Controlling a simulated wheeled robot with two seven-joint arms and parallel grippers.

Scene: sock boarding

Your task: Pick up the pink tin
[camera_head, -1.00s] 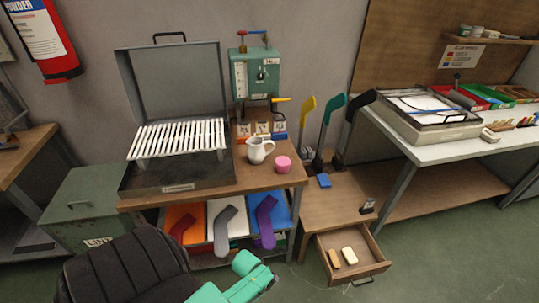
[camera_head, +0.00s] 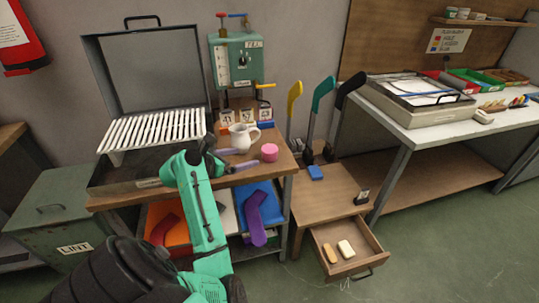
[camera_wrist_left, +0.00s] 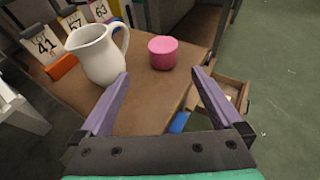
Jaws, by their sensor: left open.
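The pink tin (camera_head: 269,152) is a small round tin standing upright on the wooden bench top, near its right end. It also shows in the left wrist view (camera_wrist_left: 163,53), ahead of the fingers and roughly between them in the picture. My left gripper (camera_head: 254,157) is open and empty, at the left of the tin in the head view, with its purple fingers pointing towards it. In the left wrist view my left gripper (camera_wrist_left: 159,80) shows a wide gap between its fingers. The tin is apart from both fingers. My right gripper is not in view.
A white jug (camera_head: 243,137) stands just left of the tin, close to the left finger. Number cards (camera_head: 246,116) stand behind it. A rack of white bars (camera_head: 152,128) lies further left. An open drawer (camera_head: 349,249) and a lower table are at the right.

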